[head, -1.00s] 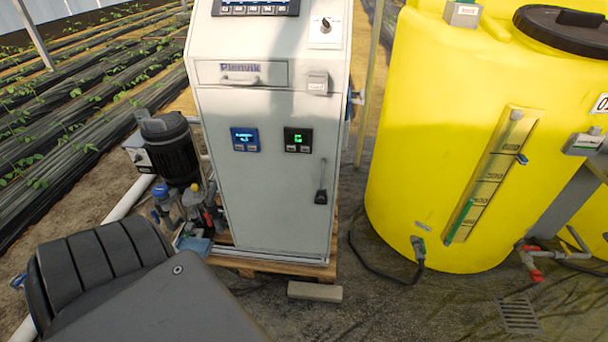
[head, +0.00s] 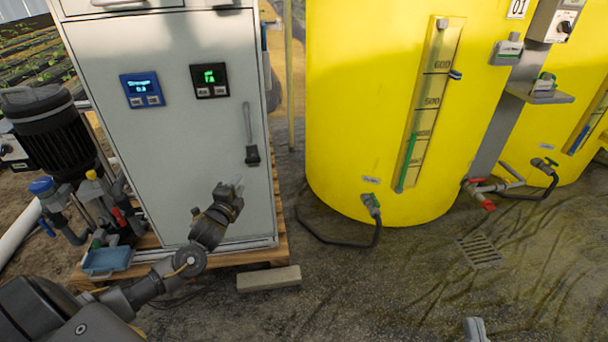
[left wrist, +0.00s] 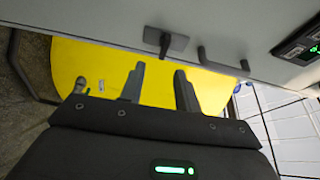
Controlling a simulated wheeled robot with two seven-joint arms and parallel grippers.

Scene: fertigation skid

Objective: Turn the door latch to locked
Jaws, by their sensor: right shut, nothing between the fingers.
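The door latch (head: 252,155) is a small dark piece low on the right side of the grey cabinet door (head: 205,170), below a slim upright handle (head: 247,122). The latch shows in the left wrist view (left wrist: 166,41) as a dark plate with a short lever; I cannot tell its setting. My left gripper (head: 239,186) is just below and slightly left of the latch in the head view. In the left wrist view its two fingers (left wrist: 159,71) stand apart with nothing between them, short of the latch. Part of my right gripper (head: 475,329) shows at the bottom edge, far from the door.
A yellow tank (head: 350,120) stands right of the cabinet, with a black hose (head: 335,242) on the floor. A pump (head: 55,135) and a blue tray (head: 107,261) are at left. A block (head: 268,279) lies before the pallet (head: 225,256).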

